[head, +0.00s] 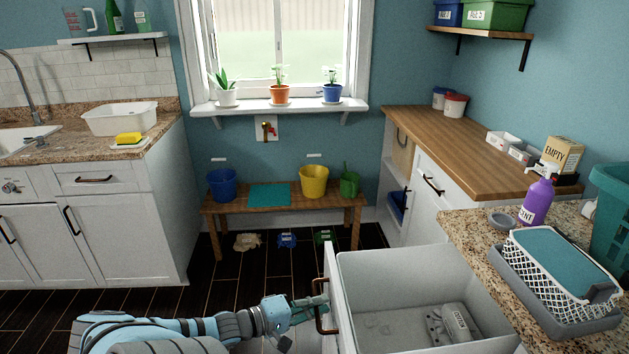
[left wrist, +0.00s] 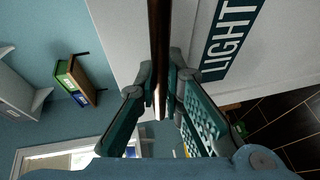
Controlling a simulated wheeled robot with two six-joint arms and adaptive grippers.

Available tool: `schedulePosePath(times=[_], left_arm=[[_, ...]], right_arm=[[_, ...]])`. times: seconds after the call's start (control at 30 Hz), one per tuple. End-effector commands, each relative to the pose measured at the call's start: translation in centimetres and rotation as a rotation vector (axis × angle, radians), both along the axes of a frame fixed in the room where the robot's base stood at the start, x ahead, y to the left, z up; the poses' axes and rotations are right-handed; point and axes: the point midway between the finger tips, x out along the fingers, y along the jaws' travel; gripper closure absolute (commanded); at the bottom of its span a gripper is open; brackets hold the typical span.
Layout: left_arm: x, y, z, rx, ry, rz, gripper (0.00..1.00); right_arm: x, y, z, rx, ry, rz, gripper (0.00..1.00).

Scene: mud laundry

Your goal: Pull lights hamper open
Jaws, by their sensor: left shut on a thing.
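The lights hamper (head: 400,262) is a white pull-out drawer at the bottom right of the head view, standing open with its inside showing. Its front carries a dark label reading "LIGHT" (left wrist: 232,38) in the left wrist view. The bronze bar handle (head: 319,306) is on the front face, and it also crosses the left wrist view (left wrist: 159,45). My left gripper (head: 313,306) comes in from the left and is shut on this handle, one finger on each side of it. My right gripper is not in view.
A small grey-white item (head: 452,324) lies inside the hamper. The granite counter (head: 475,232) above it holds a purple bottle (head: 537,201) and a white basket (head: 560,265). A wooden bench (head: 283,204) with buckets stands behind. Dark floor lies clear left of the hamper.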

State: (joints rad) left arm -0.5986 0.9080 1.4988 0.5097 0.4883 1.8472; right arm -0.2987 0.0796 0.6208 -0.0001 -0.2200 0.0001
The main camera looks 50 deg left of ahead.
Motion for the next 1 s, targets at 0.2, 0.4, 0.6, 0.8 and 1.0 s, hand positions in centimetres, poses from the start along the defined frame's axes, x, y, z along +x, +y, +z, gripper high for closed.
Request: schedulePosePath(times=[0.2, 0.4, 0.6, 0.8, 1.0], left_arm=[[0.0, 0.0, 0.1, 0.002, -0.001, -0.001, 1.00], [-0.1, 0.1, 0.1, 0.001, -0.001, 0.001, 0.80], [-0.1, 0.1, 0.0, 0.000, 0.000, 0.001, 0.70], [-0.4, 0.1, 0.0, 0.000, 0.002, -0.001, 0.70], [-4.2, 0.5, 0.6, 0.000, 0.009, -0.004, 0.70]], right_arm=[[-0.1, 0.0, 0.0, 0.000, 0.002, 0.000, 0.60], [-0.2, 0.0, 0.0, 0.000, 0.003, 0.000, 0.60], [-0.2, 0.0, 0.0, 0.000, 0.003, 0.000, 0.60], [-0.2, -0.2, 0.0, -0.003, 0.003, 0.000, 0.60], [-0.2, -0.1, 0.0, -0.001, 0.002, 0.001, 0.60]])
